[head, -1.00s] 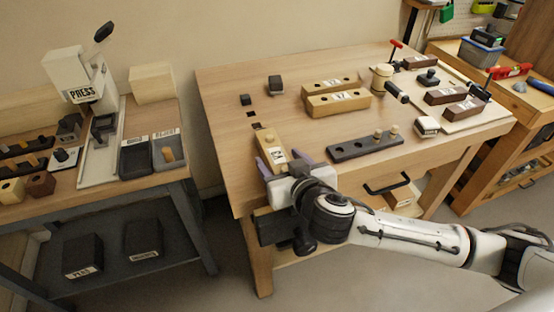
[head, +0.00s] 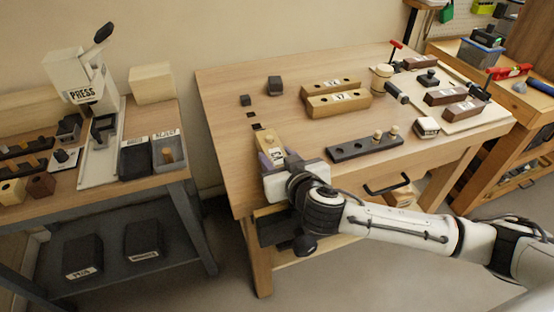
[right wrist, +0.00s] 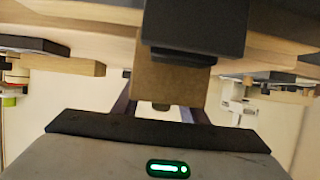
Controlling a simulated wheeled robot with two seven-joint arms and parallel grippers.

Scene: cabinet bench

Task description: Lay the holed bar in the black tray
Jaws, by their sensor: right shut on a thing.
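The holed bar (head: 268,141) is a light wooden bar with a paper label and a dark hole near its far end. It lies at the front-left corner of the workbench. My right gripper (head: 273,158) is shut on its near part. In the right wrist view the fingers stand on both sides of the brown bar (right wrist: 170,85), and a dark block (right wrist: 195,28) covers part of it. The black tray (head: 135,162) stands on the left bench, beside a grey tray, and looks empty. My left gripper is out of view.
Two more light holed bars (head: 338,104) lie mid-bench. A dark bar with pegs (head: 365,147) lies right of my gripper. A press (head: 83,85) stands behind the trays. A gap separates the two benches.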

